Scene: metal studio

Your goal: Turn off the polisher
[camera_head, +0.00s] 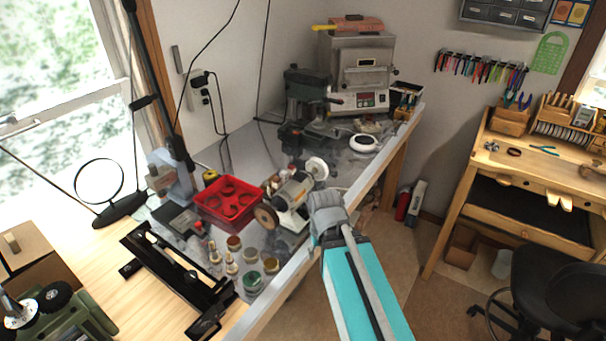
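The polisher (293,191) is a small bench machine on the grey worktop, near its right edge. It has a pale wheel at its far end and a brown wheel at its near end. Its switch is too small to make out. My arm reaches up from the bottom of the view. My grey gripper (326,207) is just right of the polisher, over the worktop's edge. I cannot tell whether it touches the polisher. Its fingers are too small and foreshortened to show whether they are open or shut.
A red tray (230,218) and several small jars (252,282) stand left of and nearer than the polisher. A drill press (304,100) and a metal oven (360,75) stand behind.

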